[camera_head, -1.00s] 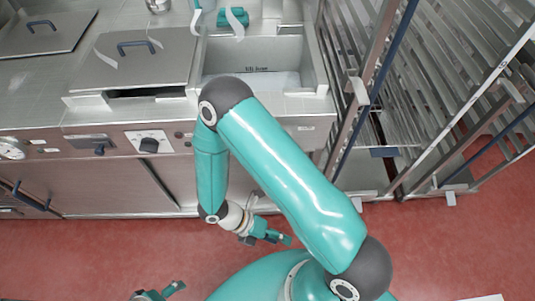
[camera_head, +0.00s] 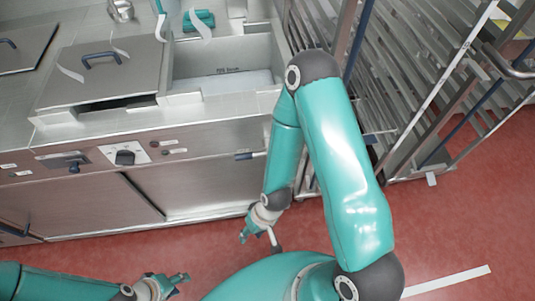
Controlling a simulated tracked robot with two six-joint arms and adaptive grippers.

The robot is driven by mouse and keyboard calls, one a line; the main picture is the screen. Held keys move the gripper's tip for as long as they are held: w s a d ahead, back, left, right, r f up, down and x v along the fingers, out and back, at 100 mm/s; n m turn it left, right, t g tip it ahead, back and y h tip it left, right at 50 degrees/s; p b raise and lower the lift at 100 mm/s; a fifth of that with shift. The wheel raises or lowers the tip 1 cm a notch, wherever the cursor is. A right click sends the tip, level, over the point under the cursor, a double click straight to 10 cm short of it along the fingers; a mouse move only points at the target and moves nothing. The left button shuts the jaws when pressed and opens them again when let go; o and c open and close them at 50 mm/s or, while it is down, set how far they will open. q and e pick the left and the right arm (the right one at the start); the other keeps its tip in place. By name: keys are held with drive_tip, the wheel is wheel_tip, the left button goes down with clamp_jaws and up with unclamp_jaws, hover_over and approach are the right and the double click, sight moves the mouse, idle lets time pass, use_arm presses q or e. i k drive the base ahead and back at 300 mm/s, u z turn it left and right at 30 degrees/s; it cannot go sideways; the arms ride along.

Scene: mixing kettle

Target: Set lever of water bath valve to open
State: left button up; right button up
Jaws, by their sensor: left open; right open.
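A small lever with a dark blue handle (camera_head: 250,155) sticks out from the steel front below the open basin (camera_head: 222,70); I cannot tell for sure that it is the water bath valve lever, nor its setting. My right gripper (camera_head: 256,240) is open and empty. It hangs below that lever in the picture, in front of the cabinet's lower edge, and does not touch the lever. My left gripper (camera_head: 178,283) is open and empty over the red floor at the bottom, well away from the cabinet front.
The front panel carries a black knob (camera_head: 125,157) and another blue handle (camera_head: 73,167). A lid with a blue handle (camera_head: 101,60) lies left of the basin. A steel rack (camera_head: 400,90) stands close on the right. The red floor (camera_head: 90,256) ahead is open.

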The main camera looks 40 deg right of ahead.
sight(246, 156)
drive_tip(key=u, duration=1.4)
drive_tip(key=i, duration=0.1)
drive_tip(key=z, duration=2.4)
drive_tip(key=k, duration=0.55)
drive_tip(key=i, duration=0.5)
drive_tip(key=u, duration=0.1)
